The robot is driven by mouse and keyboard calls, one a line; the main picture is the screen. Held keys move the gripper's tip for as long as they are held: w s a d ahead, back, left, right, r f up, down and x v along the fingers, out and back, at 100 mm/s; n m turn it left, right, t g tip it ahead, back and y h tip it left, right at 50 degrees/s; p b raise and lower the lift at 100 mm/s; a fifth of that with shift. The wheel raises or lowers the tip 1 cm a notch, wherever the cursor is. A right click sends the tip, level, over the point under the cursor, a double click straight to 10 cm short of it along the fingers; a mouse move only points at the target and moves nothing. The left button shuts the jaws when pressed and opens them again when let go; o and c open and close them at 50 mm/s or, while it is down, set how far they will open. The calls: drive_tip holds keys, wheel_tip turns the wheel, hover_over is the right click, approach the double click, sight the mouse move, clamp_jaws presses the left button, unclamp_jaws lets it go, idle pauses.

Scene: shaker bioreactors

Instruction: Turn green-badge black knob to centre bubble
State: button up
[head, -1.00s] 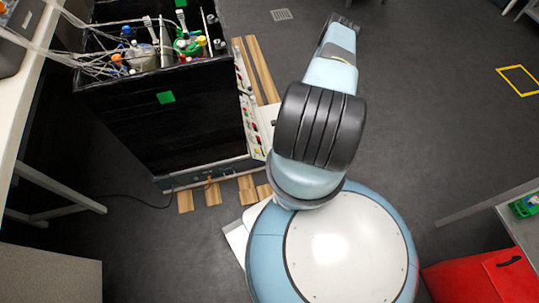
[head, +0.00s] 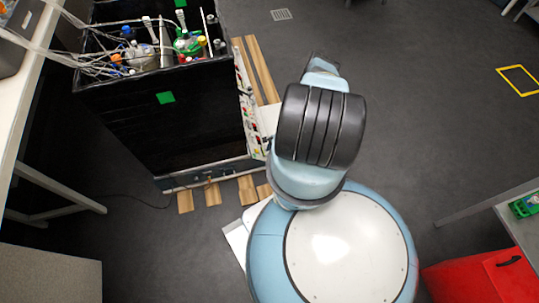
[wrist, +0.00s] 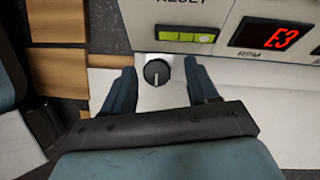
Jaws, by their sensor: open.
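In the wrist view a round black knob (wrist: 157,72) with a pale pointer line sits on the machine's white front panel. My gripper (wrist: 160,68) is open, with one blue-grey finger on each side of the knob; whether either finger touches it I cannot tell. My gripper is hidden in the head view.
A red display reading E3 (wrist: 276,37), labelled RPM, is right of the level. Wooden slats (head: 247,188) lie around the cabinet's base. Bottles and tubing fill its open top. A white bench (head: 20,90) stands left; a red cabinet (head: 480,280) is lower right.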

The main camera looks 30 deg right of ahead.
drive_tip(key=shift+a+f, duration=0.15)
drive_tip(key=shift+f, duration=0.25)
drive_tip(key=shift+c, duration=0.3)
drive_tip(key=shift+w, duration=0.1)
drive_tip(key=c, duration=1)
drive_tip(key=shift+o, duration=0.3)
drive_tip(key=shift+w+r+n+g, duration=0.15)
drive_tip(key=shift+n+g, duration=0.1)
drive_tip(key=shift+n, duration=0.5)
drive_tip(key=shift+w+f+n+g, duration=0.15)
drive_tip(key=shift+n+g, duration=0.1)
drive_tip(key=shift+n, duration=0.5)
drive_tip(key=shift+r, duration=0.1)
drive_tip(key=o, duration=1)
